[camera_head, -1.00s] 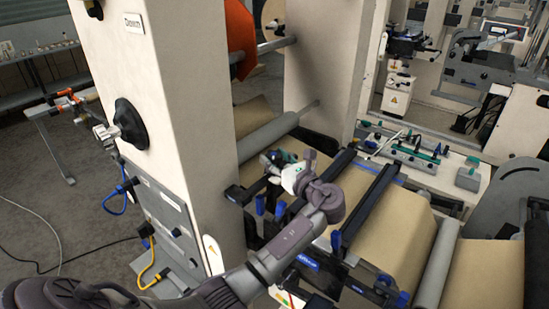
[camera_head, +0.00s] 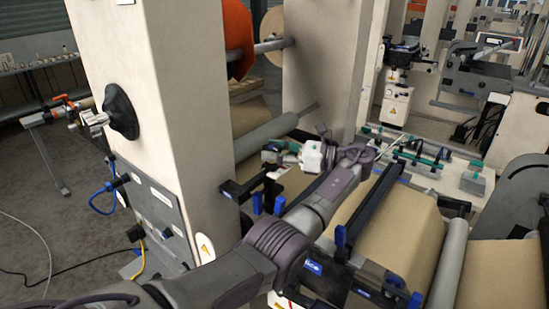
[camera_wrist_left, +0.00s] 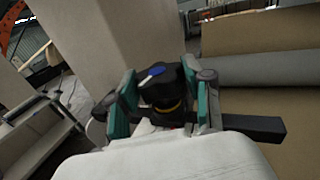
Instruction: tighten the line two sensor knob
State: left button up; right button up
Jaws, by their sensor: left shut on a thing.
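A black lobed knob (camera_wrist_left: 161,84) with a blue and white mark on top and a yellow ring (camera_wrist_left: 168,106) below it shows in the left wrist view. My left gripper (camera_wrist_left: 160,92) has its teal-padded fingers on both sides of the knob and is shut on it. In the head view my left gripper (camera_head: 279,155) is small, beside the cream column near the end of a dark crossbar, and the knob cannot be made out there.
The cream column (camera_head: 165,90) stands close to the left of my gripper. Brown kraft web (camera_head: 390,235) runs under dark crossbars (camera_head: 370,205) and past a grey roller (camera_head: 268,136). Blue clamps (camera_head: 340,237) stick up near my arm. Blue and yellow cables hang at the column's foot.

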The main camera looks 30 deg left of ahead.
aim_at(275, 147)
pick_arm(q)
jog(key=shift+s+f, duration=0.15)
jog(key=shift+f, duration=0.3)
jog(key=o, duration=1.2)
jog(key=shift+c, duration=0.2)
jog(key=shift+w+r, duration=0.15)
jog(key=shift+w, duration=0.05)
notch_tip(275, 147, up, 10)
